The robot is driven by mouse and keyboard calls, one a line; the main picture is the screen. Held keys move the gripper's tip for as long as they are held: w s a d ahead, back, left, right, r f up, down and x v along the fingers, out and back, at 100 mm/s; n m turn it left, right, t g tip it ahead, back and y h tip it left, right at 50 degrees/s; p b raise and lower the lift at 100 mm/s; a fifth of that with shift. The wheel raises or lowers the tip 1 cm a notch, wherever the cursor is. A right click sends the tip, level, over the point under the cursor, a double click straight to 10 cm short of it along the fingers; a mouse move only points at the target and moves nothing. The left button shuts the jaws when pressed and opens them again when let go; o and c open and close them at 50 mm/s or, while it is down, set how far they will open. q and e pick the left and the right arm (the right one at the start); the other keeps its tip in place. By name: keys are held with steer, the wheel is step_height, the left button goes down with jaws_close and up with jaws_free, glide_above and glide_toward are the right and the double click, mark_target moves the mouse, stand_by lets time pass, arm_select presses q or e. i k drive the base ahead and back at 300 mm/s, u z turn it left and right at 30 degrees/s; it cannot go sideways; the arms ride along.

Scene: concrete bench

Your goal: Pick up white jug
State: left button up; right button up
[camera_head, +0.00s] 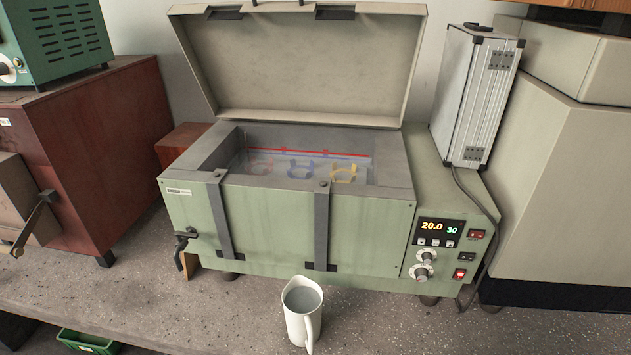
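The white jug (298,322) stands upright on the concrete bench at the front middle, in front of the green water bath. Its handle (309,333) is on the near side, facing towards me and slightly right. Its open top shows a greyish inside; I cannot tell whether it holds liquid. Neither of my grippers shows in the head view.
The green bath (285,220) stands behind the jug with its lid (300,60) raised and coloured items inside. A silver case (478,95) stands on its right side. A red-brown cabinet (100,150) is left. Bench (130,285) is clear beside the jug. A green bin (88,342) sits lower left.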

mark_target(302, 298)
steer(key=z, duration=1.05)
steer(key=i, duration=0.35)
steer(key=u, duration=0.9)
